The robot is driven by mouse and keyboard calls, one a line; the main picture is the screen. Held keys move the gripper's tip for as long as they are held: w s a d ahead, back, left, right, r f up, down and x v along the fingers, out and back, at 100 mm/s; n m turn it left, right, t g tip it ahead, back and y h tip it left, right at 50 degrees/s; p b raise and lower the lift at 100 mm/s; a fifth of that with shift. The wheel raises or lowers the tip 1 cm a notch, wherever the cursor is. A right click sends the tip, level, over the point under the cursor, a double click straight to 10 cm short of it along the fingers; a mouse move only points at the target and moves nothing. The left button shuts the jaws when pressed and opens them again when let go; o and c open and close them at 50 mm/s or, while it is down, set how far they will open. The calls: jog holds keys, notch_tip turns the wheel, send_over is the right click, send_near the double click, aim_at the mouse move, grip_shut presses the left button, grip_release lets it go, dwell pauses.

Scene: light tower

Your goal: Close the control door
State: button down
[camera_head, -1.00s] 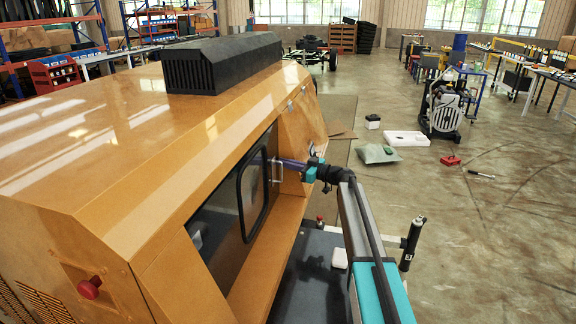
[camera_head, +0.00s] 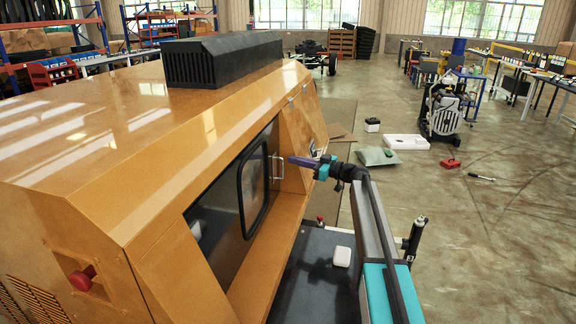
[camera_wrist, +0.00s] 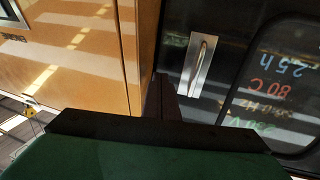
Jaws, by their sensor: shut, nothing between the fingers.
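The control door (camera_head: 230,195) is a dark panel with a black-framed window, set in the recess of the orange light tower housing (camera_head: 115,160). I cannot tell whether it is fully shut. Its pale metal handle (camera_head: 277,168) is on its right side and also shows in the wrist view (camera_wrist: 198,65), on the dark door (camera_wrist: 230,35). In that view the window shows upside-down display lettering. My gripper (camera_head: 291,160) is shut and empty, just right of the handle and apart from it. In the wrist view its dark fingers (camera_wrist: 165,100) point toward the door's handle-side edge.
The orange side panel (camera_wrist: 75,60) lies close beside my gripper. A black vent box (camera_head: 222,62) sits on the roof and a red knob (camera_head: 82,279) is on the near end. A white block (camera_head: 342,256) lies on the dark deck below. Open floor (camera_head: 510,250) is to the right.

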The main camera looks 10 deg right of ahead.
jog(key=w+d+b+v, duration=0.1)
jog(key=w+v, duration=0.1)
jog(key=v, duration=0.7)
jog(key=shift+s+d+b, duration=0.25)
jog(key=shift+d+b, duration=0.15)
